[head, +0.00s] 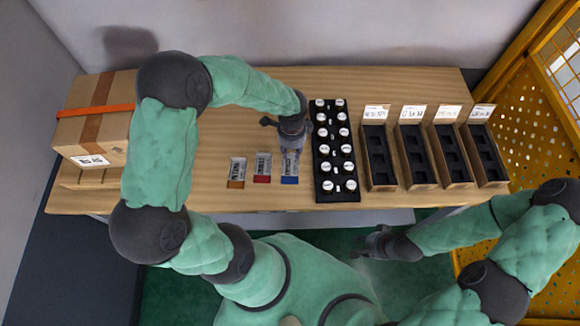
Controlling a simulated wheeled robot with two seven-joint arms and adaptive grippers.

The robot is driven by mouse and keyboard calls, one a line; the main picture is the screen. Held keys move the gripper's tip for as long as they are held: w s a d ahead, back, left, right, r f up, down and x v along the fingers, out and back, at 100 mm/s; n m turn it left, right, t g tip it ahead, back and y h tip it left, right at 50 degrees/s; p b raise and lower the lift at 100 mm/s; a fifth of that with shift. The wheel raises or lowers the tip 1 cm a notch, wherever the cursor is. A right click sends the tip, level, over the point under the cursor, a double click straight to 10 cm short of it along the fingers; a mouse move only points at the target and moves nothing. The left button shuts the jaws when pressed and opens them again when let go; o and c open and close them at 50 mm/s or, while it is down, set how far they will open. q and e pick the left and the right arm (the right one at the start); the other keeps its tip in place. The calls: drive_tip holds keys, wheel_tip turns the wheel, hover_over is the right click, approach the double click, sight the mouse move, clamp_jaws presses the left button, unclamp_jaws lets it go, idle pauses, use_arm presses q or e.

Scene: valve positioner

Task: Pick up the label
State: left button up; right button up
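Three small label cards lie in a row on the wooden table: one with an orange-brown end (236,172), one with a red end (262,168) and one with a blue end (289,178). My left gripper (291,150) points down over the far part of the blue-ended label and hides some of it. I cannot tell whether it touches that label, or whether its fingers are open or shut. My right gripper (366,244) is low in front of the table's front edge, away from the labels. Its finger opening is too small to read.
A black tray (322,196) with white-topped round parts stands just right of the labels. Several open boxes with black inserts and white tags, one of them this box (378,185), stand further right. A taped cardboard box (85,130) is at left. A yellow frame (520,125) bounds the right.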

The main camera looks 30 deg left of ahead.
use_arm(q)
drive_tip(key=shift+f, duration=0.65)
drive_tip(key=shift+c, duration=0.2)
clamp_jaws()
drive_tip(key=shift+r, duration=0.1)
